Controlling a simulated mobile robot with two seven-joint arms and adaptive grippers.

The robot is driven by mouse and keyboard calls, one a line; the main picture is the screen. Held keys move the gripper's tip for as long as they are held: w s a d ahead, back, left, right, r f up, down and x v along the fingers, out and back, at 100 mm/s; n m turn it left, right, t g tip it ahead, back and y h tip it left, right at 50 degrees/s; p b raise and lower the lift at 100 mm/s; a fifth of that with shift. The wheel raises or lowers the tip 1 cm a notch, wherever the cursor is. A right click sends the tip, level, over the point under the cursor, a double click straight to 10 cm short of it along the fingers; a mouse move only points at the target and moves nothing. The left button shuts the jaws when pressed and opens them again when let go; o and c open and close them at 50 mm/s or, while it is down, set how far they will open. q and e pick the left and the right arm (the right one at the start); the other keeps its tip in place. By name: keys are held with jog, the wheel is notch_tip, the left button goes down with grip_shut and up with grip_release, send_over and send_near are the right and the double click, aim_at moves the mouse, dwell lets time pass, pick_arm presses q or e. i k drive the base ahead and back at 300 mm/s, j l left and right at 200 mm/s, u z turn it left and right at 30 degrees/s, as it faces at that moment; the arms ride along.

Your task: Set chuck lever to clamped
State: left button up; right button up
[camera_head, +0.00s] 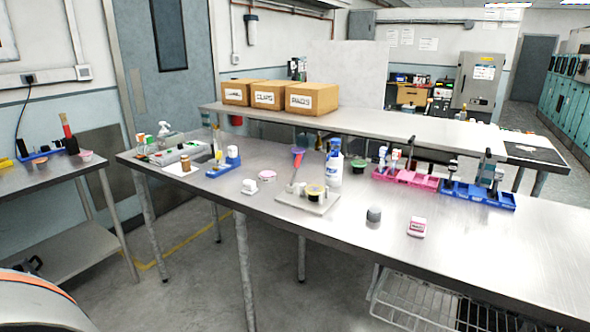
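A light grey fixture plate (322,209) lies near the front edge of the middle table. On it stands a dark round holder with a yellow top (315,190), perhaps the chuck. A thin tilted rod (295,174) rises at the plate's left back, with a red and purple piece (298,153) at or behind its top. I cannot tell for sure that this is the chuck lever, nor its setting. Neither of my grippers is in view.
A white and blue bottle (334,165) stands close behind the plate. A grey knob-like piece (374,214) and a pink-white box (416,227) are to its right. Pink (425,183) and blue (500,202) racks stand further right. The table's right front is clear.

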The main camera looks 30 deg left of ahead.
aim_at(297, 159)
jog(key=i+j+u, duration=0.1)
jog(key=j+u, duration=0.2)
jog(key=i+j+u, duration=0.2)
jog(key=j+u, duration=0.15)
jog(key=j, duration=0.15)
jog(key=i+j+u, duration=0.3)
jog(key=k+j, duration=0.1)
